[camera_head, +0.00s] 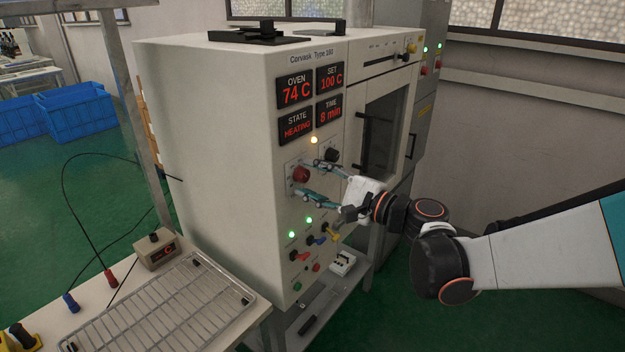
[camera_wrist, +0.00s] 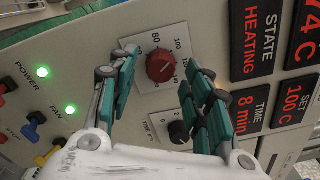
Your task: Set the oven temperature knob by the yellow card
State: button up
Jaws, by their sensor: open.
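The red oven temperature knob (camera_head: 300,174) is on the front panel of the beige oven (camera_head: 215,140). In the wrist view the red knob (camera_wrist: 160,68) sits on a white dial plate with printed numbers. My gripper (camera_head: 303,178) is open in front of the panel, its teal fingers one on each side of the knob. In the wrist view my gripper (camera_wrist: 161,60) shows a gap on both sides of the knob; I cannot tell whether the tips reach its depth. The set display (camera_head: 330,77) reads 100 C and the oven display (camera_head: 295,91) 74 C. I make out no yellow card.
A smaller black knob (camera_wrist: 180,132) sits close to my right finger in the wrist view. Below are green lamps and coloured switches (camera_head: 318,240). A wire rack (camera_head: 165,310) and a small control box (camera_head: 154,249) lie on the table at left.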

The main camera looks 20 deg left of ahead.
jog(key=v, duration=1.1)
jog(key=shift+d, duration=0.15)
jog(key=s+d+f+n+h, duration=0.2)
jog(key=s+d+h, duration=0.3)
jog(key=d, duration=0.3)
jog(key=s+d+f+n+h, duration=0.3)
jog(key=s+d+h, duration=0.3)
jog(key=d, duration=0.3)
jog(key=s+d+f+n+h, duration=0.2)
jog(key=s+d+n+h, duration=0.3)
jog(key=s+d, duration=0.2)
jog(key=shift+s+d+f+h, duration=0.3)
jog(key=shift+s+d+f, duration=0.1)
jog(key=shift+d, duration=0.35)
